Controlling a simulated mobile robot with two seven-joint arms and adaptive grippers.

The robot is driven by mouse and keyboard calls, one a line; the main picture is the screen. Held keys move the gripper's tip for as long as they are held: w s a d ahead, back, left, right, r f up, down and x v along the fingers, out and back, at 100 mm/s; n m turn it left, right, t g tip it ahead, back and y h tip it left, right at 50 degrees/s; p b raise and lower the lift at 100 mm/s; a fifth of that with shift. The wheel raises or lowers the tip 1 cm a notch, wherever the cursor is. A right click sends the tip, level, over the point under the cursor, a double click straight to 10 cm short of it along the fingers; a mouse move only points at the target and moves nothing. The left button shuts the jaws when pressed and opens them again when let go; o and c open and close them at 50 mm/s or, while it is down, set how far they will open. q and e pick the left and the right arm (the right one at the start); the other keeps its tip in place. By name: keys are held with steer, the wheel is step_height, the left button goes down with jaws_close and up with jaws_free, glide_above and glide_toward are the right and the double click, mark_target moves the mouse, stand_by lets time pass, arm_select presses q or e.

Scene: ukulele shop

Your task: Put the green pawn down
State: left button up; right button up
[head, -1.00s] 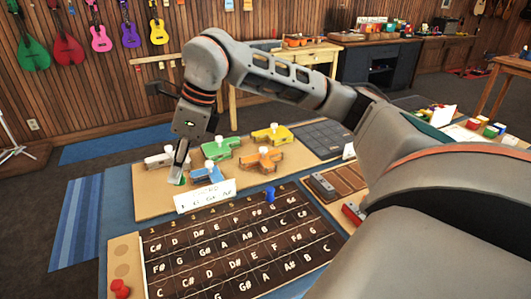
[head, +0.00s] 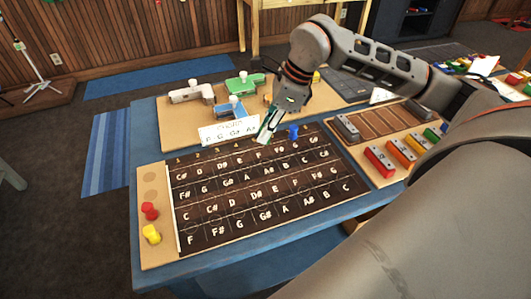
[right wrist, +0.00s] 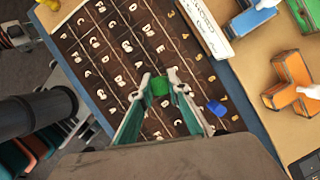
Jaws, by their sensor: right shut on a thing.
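My right gripper (head: 265,136) hangs over the top edge of the dark note board (head: 215,243), just right of the white card (head: 229,132). In the right wrist view my right gripper (right wrist: 165,85) is shut on the green pawn (right wrist: 160,88), which sits between the fingertips with the board behind it. I cannot tell whether the pawn touches the board. In the head view the pawn is mostly hidden by the fingers. A blue pawn (head: 293,132) stands on the board to the right of the gripper; it also shows in the right wrist view (right wrist: 216,107). My left gripper is not in view.
Red (head: 149,211) and yellow (head: 152,233) pawns are on the wooden strip at the board's left. White (head: 191,92), green (head: 243,83) and blue (head: 233,108) clamps are behind the card. Coloured blocks (head: 380,161) lie at right. The board's lower rows are clear.

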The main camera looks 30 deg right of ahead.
step_height(320, 180, down, 8)
steer(key=shift+f, duration=0.2)
steer(key=shift+f, duration=0.1)
stand_by(0.3)
steer(key=shift+f+b, duration=0.15)
steer(key=shift+b, duration=0.15)
steer(key=o, duration=0.8)
steer(key=shift+o, duration=0.2)
steer(key=shift+r, duration=0.4)
steer(key=v, duration=1.1)
steer(key=shift+r+p, duration=0.35)
steer(key=shift+d, duration=0.1)
